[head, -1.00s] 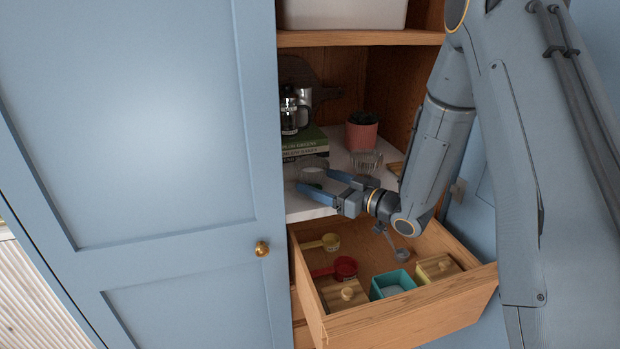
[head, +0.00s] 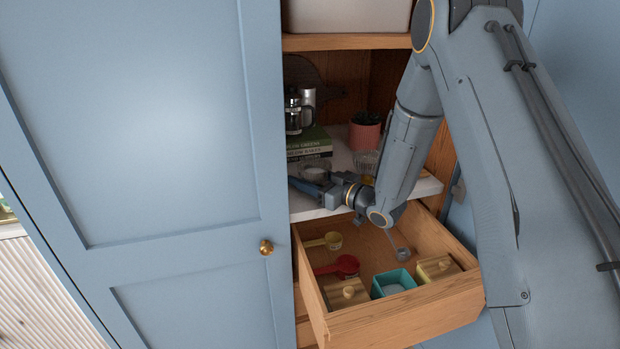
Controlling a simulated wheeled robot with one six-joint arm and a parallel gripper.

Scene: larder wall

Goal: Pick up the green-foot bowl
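A small clear glass bowl (head: 314,168) stands on the white shelf in front of the books. No green foot can be made out on it at this size, so I cannot tell if it is the green-foot bowl. My gripper (head: 303,187) is low over the shelf, just in front of this bowl, pointing left. One blue finger shows clearly; the other is hard to make out, so its opening and any contact with the bowl are unclear.
Green books (head: 310,143) with a glass coffee pot (head: 293,115) stand behind. A potted plant (head: 364,132) and a ribbed glass (head: 365,163) are to the right. Below, an open drawer (head: 405,310) holds scoops and small boxes. A blue door (head: 150,120) closes off the left.

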